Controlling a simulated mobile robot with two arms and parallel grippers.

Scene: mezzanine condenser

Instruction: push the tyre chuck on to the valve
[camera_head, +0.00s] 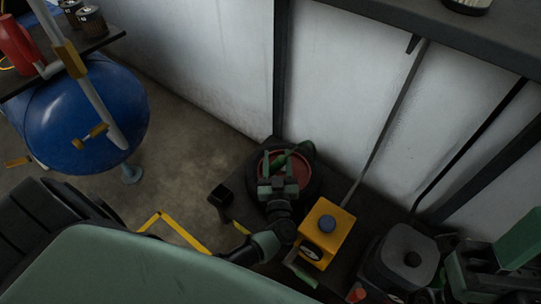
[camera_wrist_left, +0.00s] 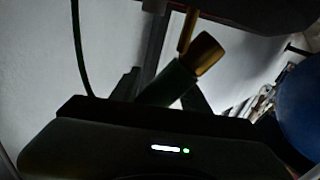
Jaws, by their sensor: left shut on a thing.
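My left gripper (camera_head: 279,168) is over a wheel with a red rim (camera_head: 300,174) and a dark tyre. It is shut on the tyre chuck, a dark green body (camera_wrist_left: 168,84) with a brass end (camera_wrist_left: 207,52) that points up and right in the left wrist view. A thin brass-coloured stem (camera_wrist_left: 187,30) shows close by the brass end. I cannot tell whether it is the valve or whether they touch. In the head view the gripper hides part of the rim, and I cannot make out the valve. Green parts of my right arm show at the right edge; its jaws are unclear.
A yellow box with a dark knob (camera_head: 327,239) stands close to the right of the wheel. A dark grey canister (camera_head: 403,259) is further right. A blue tank (camera_head: 83,112) stands at the left. A pale wall (camera_head: 338,90) rises behind the wheel.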

